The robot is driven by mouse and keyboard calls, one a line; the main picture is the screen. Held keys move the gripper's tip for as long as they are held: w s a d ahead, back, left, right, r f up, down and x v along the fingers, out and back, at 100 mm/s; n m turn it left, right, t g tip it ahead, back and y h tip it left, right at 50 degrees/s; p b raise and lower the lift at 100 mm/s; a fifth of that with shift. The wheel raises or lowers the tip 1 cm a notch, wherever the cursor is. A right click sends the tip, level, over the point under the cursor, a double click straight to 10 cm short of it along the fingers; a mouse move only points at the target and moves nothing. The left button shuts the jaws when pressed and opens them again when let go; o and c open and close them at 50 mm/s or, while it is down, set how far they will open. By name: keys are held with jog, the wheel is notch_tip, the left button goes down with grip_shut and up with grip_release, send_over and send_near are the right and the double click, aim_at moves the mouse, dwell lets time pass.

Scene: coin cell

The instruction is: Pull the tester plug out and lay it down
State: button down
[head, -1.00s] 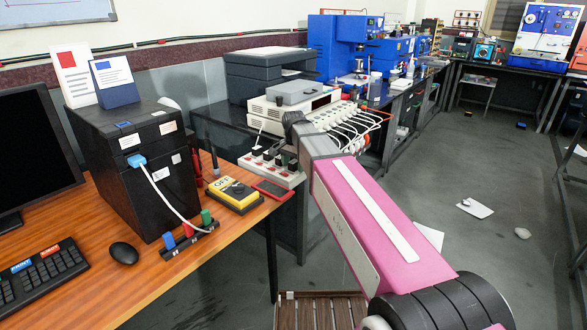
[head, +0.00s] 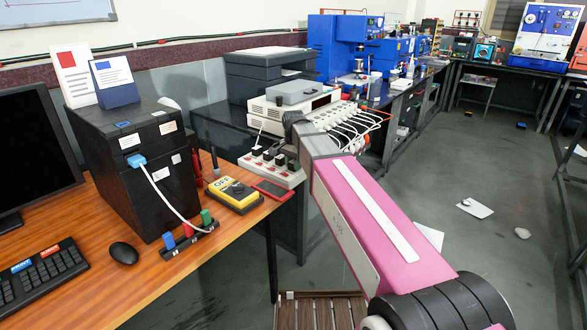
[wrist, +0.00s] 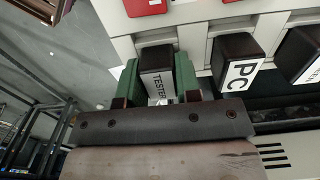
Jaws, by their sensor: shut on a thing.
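The tester plug (wrist: 158,62) is a black block with a white label reading TESTER. In the wrist view it sits between the two green fingers of my gripper (wrist: 157,75), which are shut on its sides. Its far end meets the white power strip (wrist: 190,43); I cannot tell how deep it sits in the socket. The power strip also shows in the head view (head: 262,169), on the near end of the dark bench, with black plugs in it. My arm hides most of my gripper in the head view.
A black plug labelled PC (wrist: 238,60) stands close to the right of my gripper, with another plug beyond it. In the head view, a red flat object (head: 273,190) and a yellow OFF box (head: 235,194) lie at the wooden desk's corner.

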jog(key=shift+r, duration=2.95)
